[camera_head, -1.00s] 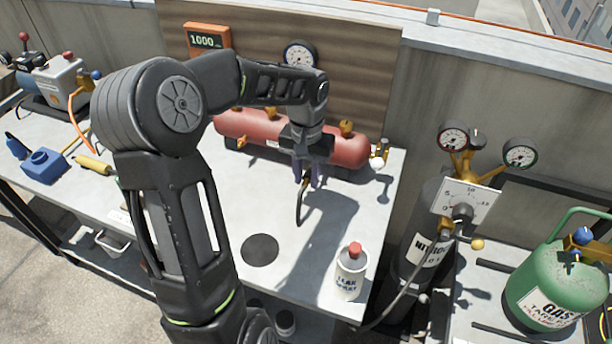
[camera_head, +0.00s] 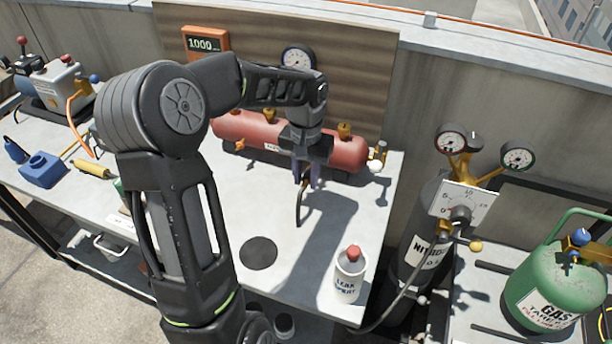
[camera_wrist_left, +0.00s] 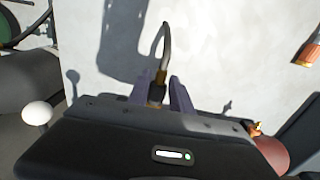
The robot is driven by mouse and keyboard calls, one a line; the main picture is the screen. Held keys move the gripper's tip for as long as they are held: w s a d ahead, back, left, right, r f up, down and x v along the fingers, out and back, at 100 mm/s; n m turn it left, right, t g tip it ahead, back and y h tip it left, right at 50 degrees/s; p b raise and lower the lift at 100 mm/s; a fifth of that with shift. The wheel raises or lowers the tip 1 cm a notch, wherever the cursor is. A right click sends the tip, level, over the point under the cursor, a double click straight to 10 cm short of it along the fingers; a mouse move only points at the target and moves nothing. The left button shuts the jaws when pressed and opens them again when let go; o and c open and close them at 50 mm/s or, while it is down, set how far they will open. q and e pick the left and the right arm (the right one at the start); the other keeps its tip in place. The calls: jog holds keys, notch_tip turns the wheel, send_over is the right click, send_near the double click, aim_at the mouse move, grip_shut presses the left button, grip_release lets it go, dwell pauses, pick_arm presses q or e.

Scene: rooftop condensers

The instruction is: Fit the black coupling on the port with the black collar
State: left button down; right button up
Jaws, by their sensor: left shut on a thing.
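My left gripper (camera_head: 308,178) is shut on the coupling (camera_wrist_left: 157,92), which shows dark with a brass part between the fingers in the left wrist view. A short dark hose (camera_head: 300,207) runs from it and hangs below the gripper. The gripper is in front of the red tank (camera_head: 245,131), above the table, and hides part of the tank. Brass ports stand on top of the tank, one (camera_head: 344,130) right of my wrist and one (camera_head: 269,115) left of it. I cannot tell which port has the black collar. My right gripper is not in view.
A leak spray bottle (camera_head: 348,276) stands near the table's (camera_head: 325,225) front right. A dark disc (camera_head: 258,253) lies on the tabletop. A gauge (camera_head: 298,59) and a display (camera_head: 206,43) are on the board behind. A nitrogen cylinder (camera_head: 412,255) stands right of the table.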

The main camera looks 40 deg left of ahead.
pick_arm(q)
jog(key=shift+w+a, duration=0.15)
jog(key=shift+w, duration=0.35)
dwell(0.6)
jog(key=c, duration=1.1)
grip_release()
jog(key=shift+o, duration=0.2)
jog(key=shift+s, duration=0.1)
jog(key=shift+s+d, duration=0.2)
jog(key=shift+s, duration=0.4)
jog(key=shift+s+d, duration=0.15)
jog(key=shift+s, duration=0.4)
jog(key=shift+s+d+b, duration=0.2)
jog(key=shift+s+d, duration=0.05)
jog(key=shift+s, duration=0.55)
jog(key=shift+s+d+b, duration=0.2)
jog(key=shift+s+d, duration=0.05)
jog(key=shift+s, duration=0.55)
jog(key=shift+s+d+b, duration=0.2)
jog(key=shift+s+d, duration=0.05)
jog(key=shift+s, duration=0.55)
